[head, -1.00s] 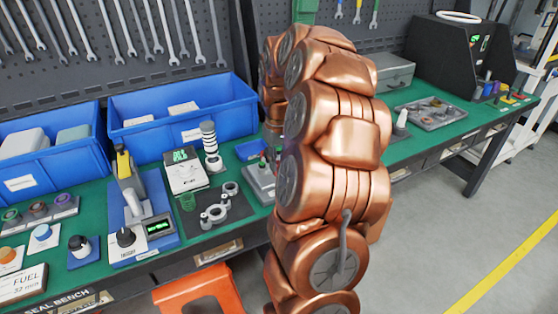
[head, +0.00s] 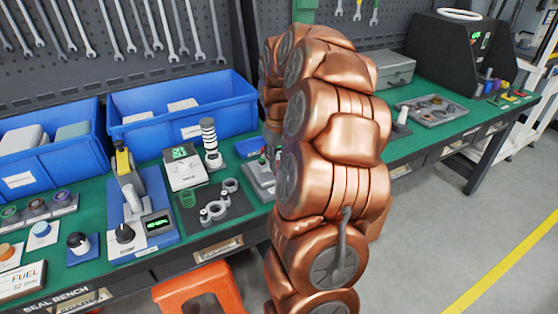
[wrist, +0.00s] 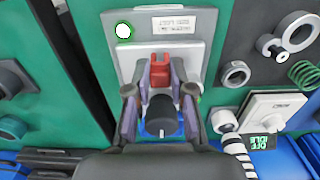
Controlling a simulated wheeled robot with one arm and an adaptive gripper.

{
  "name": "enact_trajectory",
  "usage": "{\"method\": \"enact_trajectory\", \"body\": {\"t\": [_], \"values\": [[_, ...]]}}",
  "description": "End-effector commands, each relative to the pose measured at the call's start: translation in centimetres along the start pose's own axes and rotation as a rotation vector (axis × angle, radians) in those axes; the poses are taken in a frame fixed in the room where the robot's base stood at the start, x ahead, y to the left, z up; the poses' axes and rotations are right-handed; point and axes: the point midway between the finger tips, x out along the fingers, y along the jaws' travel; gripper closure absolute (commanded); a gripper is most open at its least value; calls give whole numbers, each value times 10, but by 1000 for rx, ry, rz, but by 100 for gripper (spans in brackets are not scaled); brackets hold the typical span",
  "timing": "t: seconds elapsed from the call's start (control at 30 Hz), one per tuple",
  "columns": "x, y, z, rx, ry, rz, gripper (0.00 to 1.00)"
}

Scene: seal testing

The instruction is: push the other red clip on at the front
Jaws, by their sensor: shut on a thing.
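My gripper (wrist: 160,88) is shut on a red clip (wrist: 160,66) in the wrist view. The clip sits between the two purple-grey fingers, over the grey test fixture (wrist: 195,62). I cannot tell whether the clip is seated on the fixture. A black cylinder (wrist: 161,117) with blue below it stands between the fingers, nearer the camera. The fixture has a lit round lamp (wrist: 124,30) and a label plate. In the head view the fixture (head: 258,178) is partly hidden behind my copper arm, and my gripper is hidden there. I cannot make out a second red clip clearly.
The scale (head: 185,168) and striped post (head: 211,143) stand left of the fixture, near a dark mat (head: 222,214) with metal rings. Blue bins (head: 185,112) line the back. A parts tray (head: 432,112) lies right on the green bench.

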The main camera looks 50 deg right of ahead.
Motion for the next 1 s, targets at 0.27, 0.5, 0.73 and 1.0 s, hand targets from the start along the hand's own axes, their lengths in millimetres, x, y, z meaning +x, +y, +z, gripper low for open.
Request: {"method": "enact_trajectory", "body": {"t": [0.27, 0.5, 0.73, 1.0], "values": [[5, 0, 1, 0, -4, 0, 100], [6, 0, 1, 0, -4, 0, 70], [6, 0, 1, 0, -2, 0, 49], [6, 0, 0, 0, -2, 0, 49]]}}
